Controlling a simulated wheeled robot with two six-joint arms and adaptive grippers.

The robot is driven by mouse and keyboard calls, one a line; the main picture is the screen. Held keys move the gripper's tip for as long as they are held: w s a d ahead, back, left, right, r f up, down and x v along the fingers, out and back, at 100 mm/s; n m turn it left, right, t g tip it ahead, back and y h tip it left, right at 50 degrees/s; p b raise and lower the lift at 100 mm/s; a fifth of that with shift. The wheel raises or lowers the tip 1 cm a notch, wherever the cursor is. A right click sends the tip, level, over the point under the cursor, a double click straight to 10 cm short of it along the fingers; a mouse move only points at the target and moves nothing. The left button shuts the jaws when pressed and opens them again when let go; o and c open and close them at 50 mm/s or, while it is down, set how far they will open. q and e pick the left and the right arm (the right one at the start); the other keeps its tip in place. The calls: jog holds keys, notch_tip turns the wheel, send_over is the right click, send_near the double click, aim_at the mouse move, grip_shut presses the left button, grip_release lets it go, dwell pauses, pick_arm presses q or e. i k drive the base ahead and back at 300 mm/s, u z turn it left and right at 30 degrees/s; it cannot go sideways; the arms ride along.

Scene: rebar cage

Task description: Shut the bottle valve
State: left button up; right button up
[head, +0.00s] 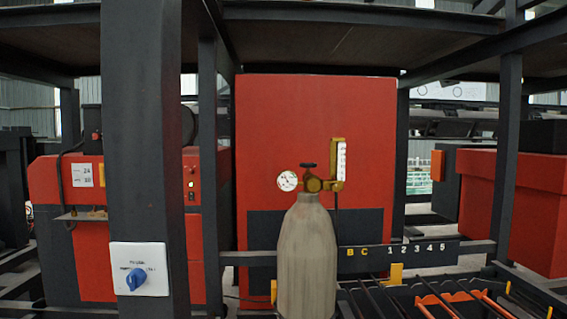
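A grey gas bottle (306,258) stands upright in the lower middle of the head view, its base cut off by the frame edge. On its top is a brass valve body (314,185) with a small dark handwheel (308,165) above it. A round white pressure gauge (287,181) sits on the left of the valve. A brass flow meter with a white scale (340,160) rises on the right. Whether the valve is open or shut cannot be told. Neither of my grippers is in view.
A large red and dark cabinet (315,120) stands behind the bottle. A dark post (142,130) at left carries a white switch plate with a blue knob (135,279). A numbered dark rail (400,250) and a rack with orange bars (450,298) lie right of the bottle.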

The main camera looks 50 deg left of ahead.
aim_at(307, 165)
jog(key=u, duration=0.5)
jog(key=i, duration=0.95)
jog(key=u, duration=0.8)
